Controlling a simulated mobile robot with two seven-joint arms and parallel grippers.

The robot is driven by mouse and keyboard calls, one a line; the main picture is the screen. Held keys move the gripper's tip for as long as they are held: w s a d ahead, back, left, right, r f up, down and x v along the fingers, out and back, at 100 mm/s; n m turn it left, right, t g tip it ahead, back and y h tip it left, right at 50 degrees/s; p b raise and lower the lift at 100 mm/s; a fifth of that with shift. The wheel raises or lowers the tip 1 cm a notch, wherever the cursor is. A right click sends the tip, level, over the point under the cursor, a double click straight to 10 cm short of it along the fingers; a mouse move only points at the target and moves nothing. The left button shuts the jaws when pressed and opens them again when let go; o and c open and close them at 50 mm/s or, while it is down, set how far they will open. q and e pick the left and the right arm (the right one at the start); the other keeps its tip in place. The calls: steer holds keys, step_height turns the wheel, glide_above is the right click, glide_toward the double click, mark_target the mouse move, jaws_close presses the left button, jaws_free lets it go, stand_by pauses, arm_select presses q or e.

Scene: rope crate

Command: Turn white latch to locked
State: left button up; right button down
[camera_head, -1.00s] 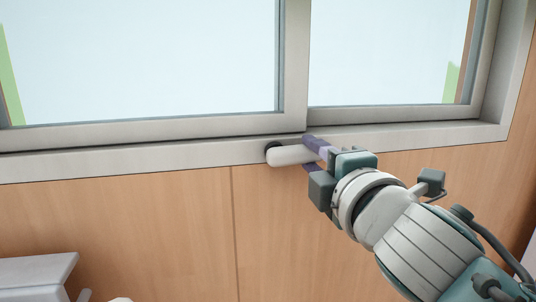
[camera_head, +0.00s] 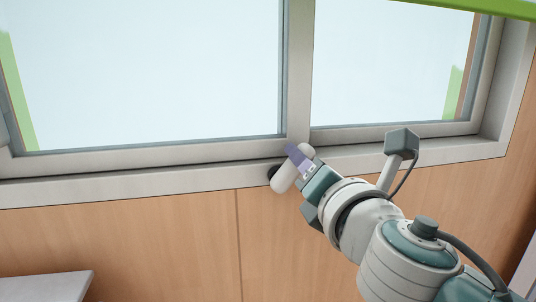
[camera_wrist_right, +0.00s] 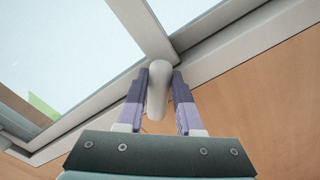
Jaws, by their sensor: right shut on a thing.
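The white latch (camera_head: 283,180) sits on the lower window frame, below the upright bar between the two panes. Its handle slants up to the right, away from its dark round pivot (camera_head: 273,172). My right gripper (camera_head: 297,168) is shut on the handle, coming in from the lower right. In the right wrist view the latch (camera_wrist_right: 158,88) stands between the two purple fingers of the gripper (camera_wrist_right: 159,95), one finger on each side. Part of the handle is hidden by the fingers in the head view. My left gripper is in neither view.
The window frame (camera_head: 130,190) runs across above a wood-panelled wall (camera_head: 150,240). A pale grey surface (camera_head: 45,287) stands at the lower left. A green strip (camera_head: 460,8) crosses the top right. The wall left of the latch is clear.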

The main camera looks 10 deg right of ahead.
steer(key=shift+a+r+n+p, duration=0.2)
steer(key=shift+a+n+p, duration=0.35)
steer(key=shift+n, duration=0.8)
steer(key=shift+a+r+n+p, duration=0.2)
steer(key=shift+a+n+p, duration=0.35)
steer(key=shift+n, duration=0.75)
steer(key=shift+a+r+n+p, duration=0.2)
steer(key=shift+a+n+p, duration=0.3)
steer(key=shift+n, duration=0.85)
steer(key=c, duration=0.6)
jaws_free()
steer(key=shift+o, duration=0.2)
steer(key=shift+s, duration=0.15)
steer(key=shift+s, duration=0.35)
steer(key=p, duration=0.1)
glide_toward(286, 158)
steer(key=s, duration=0.1)
steer(key=s+a+r, duration=0.1)
steer(key=shift+s+r, duration=0.2)
steer(key=shift+s, duration=0.1)
